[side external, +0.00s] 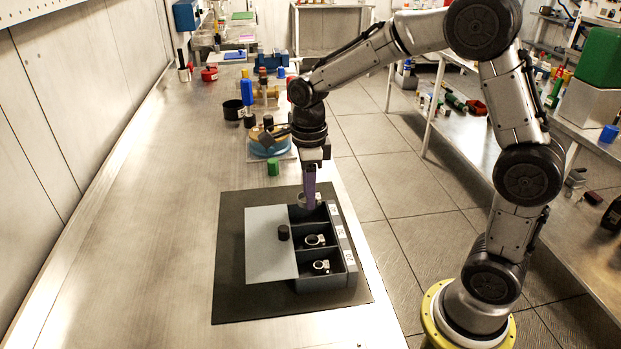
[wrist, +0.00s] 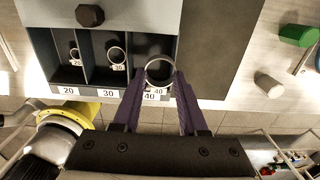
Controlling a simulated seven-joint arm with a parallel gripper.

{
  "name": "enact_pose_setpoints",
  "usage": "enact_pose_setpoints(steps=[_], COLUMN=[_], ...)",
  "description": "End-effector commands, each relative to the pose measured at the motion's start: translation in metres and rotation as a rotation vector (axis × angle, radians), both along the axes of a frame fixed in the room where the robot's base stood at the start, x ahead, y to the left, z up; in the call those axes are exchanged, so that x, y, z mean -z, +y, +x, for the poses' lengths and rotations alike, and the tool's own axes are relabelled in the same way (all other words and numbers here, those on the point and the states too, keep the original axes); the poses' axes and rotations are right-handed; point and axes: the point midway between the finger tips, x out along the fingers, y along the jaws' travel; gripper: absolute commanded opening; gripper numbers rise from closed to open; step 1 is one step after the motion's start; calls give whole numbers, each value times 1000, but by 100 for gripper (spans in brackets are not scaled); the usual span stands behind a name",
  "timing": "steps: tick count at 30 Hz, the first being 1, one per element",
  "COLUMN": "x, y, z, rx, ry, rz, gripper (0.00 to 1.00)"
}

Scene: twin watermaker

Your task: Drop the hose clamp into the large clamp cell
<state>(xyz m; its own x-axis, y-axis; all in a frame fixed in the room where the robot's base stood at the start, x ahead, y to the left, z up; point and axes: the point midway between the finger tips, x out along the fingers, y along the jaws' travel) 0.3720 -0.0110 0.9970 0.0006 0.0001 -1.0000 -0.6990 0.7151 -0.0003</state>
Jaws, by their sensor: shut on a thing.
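My gripper (side external: 309,196) has purple fingers pointing down at the far end of the dark clamp box (side external: 325,283). In the wrist view my gripper (wrist: 162,78) is shut on a metal ring hose clamp (wrist: 159,58) with a small 40 tag. The clamp shows over the large cell (wrist: 152,45), the one labelled 40. In the side view the held clamp (side external: 302,200) is at that cell's opening, partly hidden by the fingers; I cannot tell how deep it is. Smaller clamps lie in the 30 cell (wrist: 116,55) and the 20 cell (wrist: 75,54).
A grey lid panel (side external: 265,260) with a black knob (side external: 283,232) lies beside the open cells. A dark mat (side external: 230,300) lies under the box. A green cylinder (side external: 273,167) and a blue round item stand beyond. The bench at left is clear.

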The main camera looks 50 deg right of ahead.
Motion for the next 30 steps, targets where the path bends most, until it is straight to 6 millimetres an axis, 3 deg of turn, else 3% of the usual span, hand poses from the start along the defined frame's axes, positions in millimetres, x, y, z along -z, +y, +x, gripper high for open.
enact_pose_setpoints(steps=[6,15,16,21,30], x=[13,15,15,15,14], y=[0,0,0,0,0], z=[-1,-1,-1,-1,-1], rx=[0,0,0,0,0], ry=[3,0,0,0,0], rz=[0,0,0,0,0], gripper=[0,0,46,76,77])
